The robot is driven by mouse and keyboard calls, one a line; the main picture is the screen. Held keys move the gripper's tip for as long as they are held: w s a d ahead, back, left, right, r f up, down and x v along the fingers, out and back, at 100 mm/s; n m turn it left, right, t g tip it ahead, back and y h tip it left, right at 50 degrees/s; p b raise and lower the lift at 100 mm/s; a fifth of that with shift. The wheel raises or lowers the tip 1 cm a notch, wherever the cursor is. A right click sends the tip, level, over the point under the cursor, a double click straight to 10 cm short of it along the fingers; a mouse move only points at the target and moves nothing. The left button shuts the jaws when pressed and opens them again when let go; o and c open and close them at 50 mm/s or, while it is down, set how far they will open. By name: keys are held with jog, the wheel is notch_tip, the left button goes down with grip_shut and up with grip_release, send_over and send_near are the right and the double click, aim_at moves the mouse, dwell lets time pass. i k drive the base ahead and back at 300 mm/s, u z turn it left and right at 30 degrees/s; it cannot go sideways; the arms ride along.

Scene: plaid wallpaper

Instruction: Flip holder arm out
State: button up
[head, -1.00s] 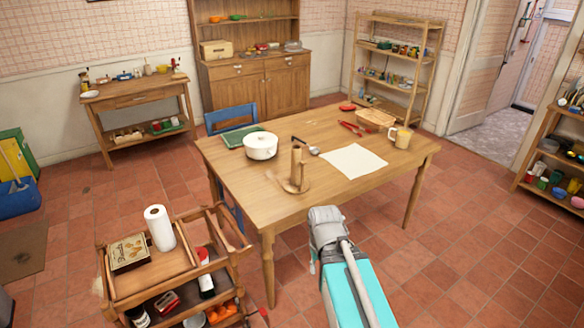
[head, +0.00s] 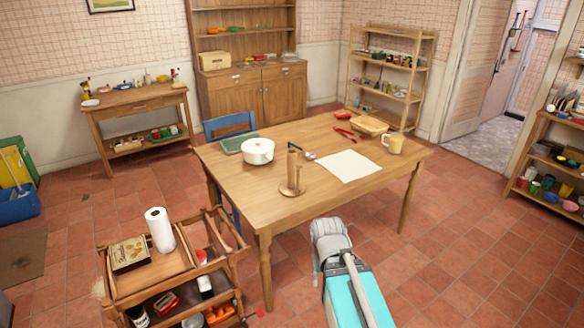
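A wooden holder (head: 292,176) stands on the near part of the wooden table (head: 230,180), with a round base and upright parts. At this size I cannot make out how its arm sits. A white paper roll (head: 159,230) stands upright on the wooden cart at the left, apart from the holder. My own arm, turquoise with a grey joint, rises from the bottom of the head view, in front of the table's near edge. I cannot see my gripper's fingers. Nothing of mine touches the holder.
The wooden cart (head: 122,288) stands at the lower left. The tiled floor at the right is open.

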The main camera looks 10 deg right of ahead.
aim_at(298, 166)
jog(key=z, duration=0.1)
jog(key=i, duration=0.95)
jog(key=u, duration=0.05)
